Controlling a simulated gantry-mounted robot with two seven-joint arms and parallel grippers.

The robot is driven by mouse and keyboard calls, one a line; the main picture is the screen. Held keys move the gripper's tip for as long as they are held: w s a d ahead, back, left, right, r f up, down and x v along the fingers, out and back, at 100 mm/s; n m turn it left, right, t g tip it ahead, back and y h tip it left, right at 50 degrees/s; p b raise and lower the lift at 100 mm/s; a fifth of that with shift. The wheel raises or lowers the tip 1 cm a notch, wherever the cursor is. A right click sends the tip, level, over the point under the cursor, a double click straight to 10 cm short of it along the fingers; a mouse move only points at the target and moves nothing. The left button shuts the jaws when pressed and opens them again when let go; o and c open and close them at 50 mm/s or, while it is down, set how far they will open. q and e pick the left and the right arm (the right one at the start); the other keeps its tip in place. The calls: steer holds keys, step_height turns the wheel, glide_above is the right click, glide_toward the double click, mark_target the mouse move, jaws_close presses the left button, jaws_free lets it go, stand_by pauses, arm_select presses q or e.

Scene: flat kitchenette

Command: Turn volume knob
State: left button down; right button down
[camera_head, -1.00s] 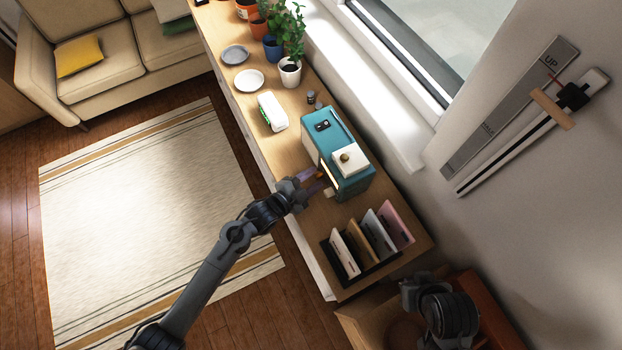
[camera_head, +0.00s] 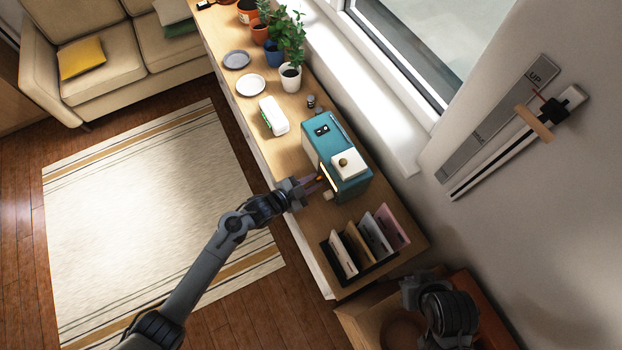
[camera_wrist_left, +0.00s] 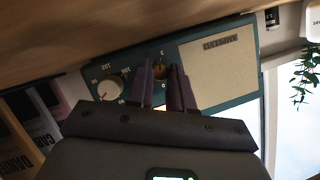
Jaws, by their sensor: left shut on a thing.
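The teal radio (camera_head: 357,188) stands on the wooden sideboard, its front facing my left arm. In the left wrist view the radio's teal front (camera_wrist_left: 133,62) shows a cream speaker panel (camera_wrist_left: 218,70), a large pale dial (camera_wrist_left: 110,91) with numbers, and a small orange-brown knob (camera_wrist_left: 159,72) with small marks around it. My left gripper (camera_head: 318,183) is at the radio's front. Its purple fingers (camera_wrist_left: 163,80) are shut on the small knob, one on each side, partly hiding it. Of my right arm, only a dark part shows at bottom right in the head view; its fingers are not visible.
A rack (camera_head: 364,270) with several upright cards stands near the left gripper. A white case (camera_head: 273,116), plates (camera_head: 250,84) and potted plants (camera_head: 290,78) stand farther back. A wall slider (camera_head: 520,130) is at right. The floor before the sideboard is open.

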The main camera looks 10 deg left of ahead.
arm_select(q)
steer(key=shift+w+a+r+n+g+p, duration=0.15)
steer(key=shift+n+g+p, duration=0.25)
steer(key=shift+n+p, duration=0.25)
steer(key=shift+n+g+h, duration=0.3)
steer(key=shift+n+h, duration=0.2)
steer(key=shift+n, duration=0.05)
steer(key=shift+p, duration=0.3)
steer(key=c, duration=1)
jaws_free()
steer(key=v, duration=1)
steer(key=shift+s+a+r+p, duration=0.15)
steer(key=shift+s+a+p, duration=0.1)
steer(key=shift+p, duration=0.05)
